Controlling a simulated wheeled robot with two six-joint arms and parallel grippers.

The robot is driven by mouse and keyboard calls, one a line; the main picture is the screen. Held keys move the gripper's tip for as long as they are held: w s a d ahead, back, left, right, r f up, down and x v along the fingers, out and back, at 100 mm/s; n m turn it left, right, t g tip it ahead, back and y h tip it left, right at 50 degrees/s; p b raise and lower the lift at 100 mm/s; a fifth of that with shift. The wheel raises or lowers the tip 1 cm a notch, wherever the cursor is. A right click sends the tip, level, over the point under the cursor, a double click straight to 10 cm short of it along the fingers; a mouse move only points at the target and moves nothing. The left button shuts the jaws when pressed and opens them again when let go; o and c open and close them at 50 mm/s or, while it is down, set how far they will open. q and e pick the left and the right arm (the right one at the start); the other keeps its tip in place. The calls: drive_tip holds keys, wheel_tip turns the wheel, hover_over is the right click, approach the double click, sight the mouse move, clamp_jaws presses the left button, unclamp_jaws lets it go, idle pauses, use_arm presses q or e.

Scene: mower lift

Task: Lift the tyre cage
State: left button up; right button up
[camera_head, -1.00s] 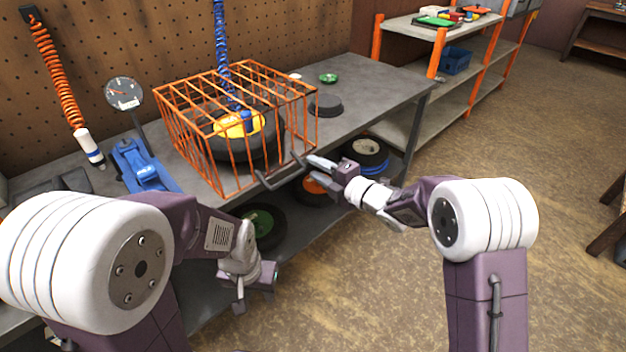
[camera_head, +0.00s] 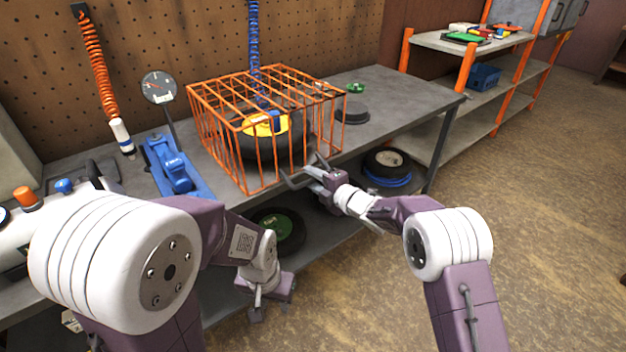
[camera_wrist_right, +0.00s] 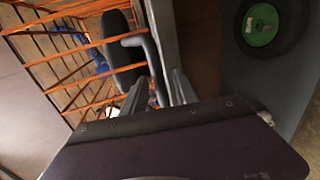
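The orange wire tyre cage (camera_head: 215,130) stands on the grey bench, over a black tyre with a yellow hub (camera_head: 262,127). A grey bar handle (camera_head: 292,184) sticks out from its front side; it also shows in the right wrist view (camera_wrist_right: 153,62). My right gripper (camera_head: 308,173) is at this handle. In the right wrist view its fingers (camera_wrist_right: 160,92) look apart, with the handle bar between them; contact cannot be told. My left gripper (camera_head: 270,312) hangs low in front of the bench, open and empty, away from the cage.
The bench (camera_head: 405,100) has a black disc (camera_head: 352,113) right of the cage and a blue tool (camera_head: 172,168) left of it. A gauge (camera_head: 159,88) stands behind. Tyres, one with a green hub (camera_head: 277,228), lie on the lower shelf. Floor at right is clear.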

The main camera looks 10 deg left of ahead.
clamp_jaws()
idle(1.4)
